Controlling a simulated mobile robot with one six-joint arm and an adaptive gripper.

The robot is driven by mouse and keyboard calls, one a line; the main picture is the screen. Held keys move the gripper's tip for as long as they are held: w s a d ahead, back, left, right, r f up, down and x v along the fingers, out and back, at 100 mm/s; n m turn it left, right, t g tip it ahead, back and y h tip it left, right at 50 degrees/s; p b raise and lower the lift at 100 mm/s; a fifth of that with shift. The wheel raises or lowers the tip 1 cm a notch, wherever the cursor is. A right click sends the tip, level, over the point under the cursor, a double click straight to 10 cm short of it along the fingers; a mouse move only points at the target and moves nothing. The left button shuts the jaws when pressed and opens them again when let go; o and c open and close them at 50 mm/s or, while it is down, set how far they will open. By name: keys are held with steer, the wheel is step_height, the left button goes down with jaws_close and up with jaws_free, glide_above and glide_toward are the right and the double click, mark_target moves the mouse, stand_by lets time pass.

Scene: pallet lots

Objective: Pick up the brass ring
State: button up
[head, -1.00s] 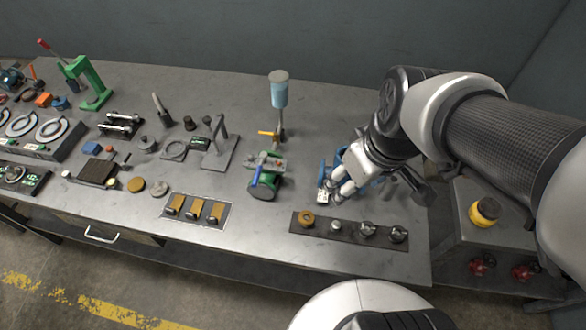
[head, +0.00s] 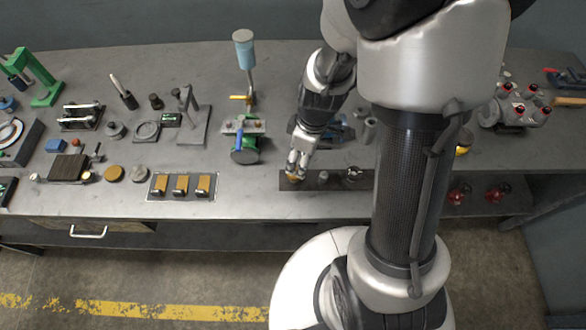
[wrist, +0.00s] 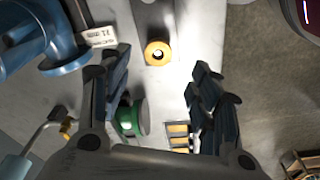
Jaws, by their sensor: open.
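The brass ring (head: 292,178) sits at the left end of a dark strip (head: 338,183) near the bench's front edge. My gripper (head: 297,167) is just above it and partly covers it in the head view. My gripper (wrist: 160,76) is open there, a finger on each side, with nothing between the pads.
Metal knobs (head: 353,174) stand on the strip to the right of the ring. A blue vise (wrist: 62,45) is close behind and beside the gripper. A green machine (head: 246,150) and a plate with brass blocks (head: 180,186) lie to the left.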

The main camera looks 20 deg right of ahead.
mark_target(295, 173)
steer(key=f+b, duration=0.1)
steer(key=f, duration=0.1)
steer(key=a+f+b, duration=0.1)
steer(key=f, duration=0.2)
steer(key=w+f, duration=0.1)
steer(key=f, duration=0.2)
steer(key=shift+w+a+f+b, duration=0.1)
steer(key=shift+a+f+b, duration=0.05)
steer(key=shift+b, duration=0.25)
steer(key=shift+c, duration=0.3)
steer(key=c, duration=1.1)
